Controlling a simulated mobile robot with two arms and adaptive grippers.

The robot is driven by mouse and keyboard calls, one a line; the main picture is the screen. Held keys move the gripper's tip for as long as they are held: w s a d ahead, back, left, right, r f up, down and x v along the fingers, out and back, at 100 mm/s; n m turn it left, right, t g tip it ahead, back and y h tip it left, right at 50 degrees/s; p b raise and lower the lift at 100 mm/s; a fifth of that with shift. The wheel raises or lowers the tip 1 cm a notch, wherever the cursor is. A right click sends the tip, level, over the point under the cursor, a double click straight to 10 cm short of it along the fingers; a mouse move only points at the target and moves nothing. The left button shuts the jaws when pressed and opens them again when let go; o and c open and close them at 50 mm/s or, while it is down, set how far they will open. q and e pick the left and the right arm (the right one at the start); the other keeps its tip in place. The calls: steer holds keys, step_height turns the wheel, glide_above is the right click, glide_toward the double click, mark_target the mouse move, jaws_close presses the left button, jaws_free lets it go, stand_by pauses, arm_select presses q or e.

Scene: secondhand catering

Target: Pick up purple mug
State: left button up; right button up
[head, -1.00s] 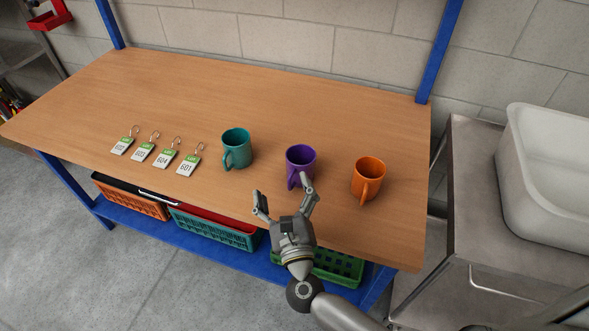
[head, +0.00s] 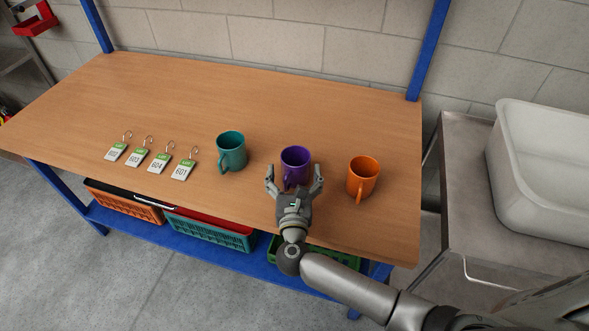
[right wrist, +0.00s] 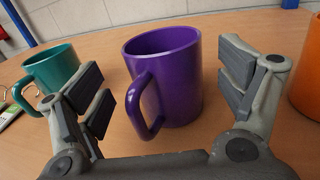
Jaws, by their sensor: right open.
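The purple mug (head: 295,162) stands upright on the wooden table, between a teal mug on its left and an orange mug on its right. My right gripper (head: 295,176) is open, just in front of the purple mug. In the right wrist view the purple mug (right wrist: 172,75) stands between and slightly beyond the two spread fingers (right wrist: 165,85), its handle toward the left finger. A gap shows between the mug and the right finger. My left gripper is not in view.
The teal mug (head: 231,152) and orange mug (head: 362,177) flank the purple one closely. Several numbered tags (head: 183,170) lie at the left on the table (head: 200,90), whose rear is clear. A white tub (head: 545,170) sits on a metal cabinet at right.

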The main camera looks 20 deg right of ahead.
mark_target(296, 172)
steer(key=shift+p+x, duration=0.3)
steer(key=shift+x, duration=1.65)
steer(key=shift+s+d+f, duration=0.1)
steer(key=shift+d+f, duration=0.1)
steer(key=c, duration=1.3)
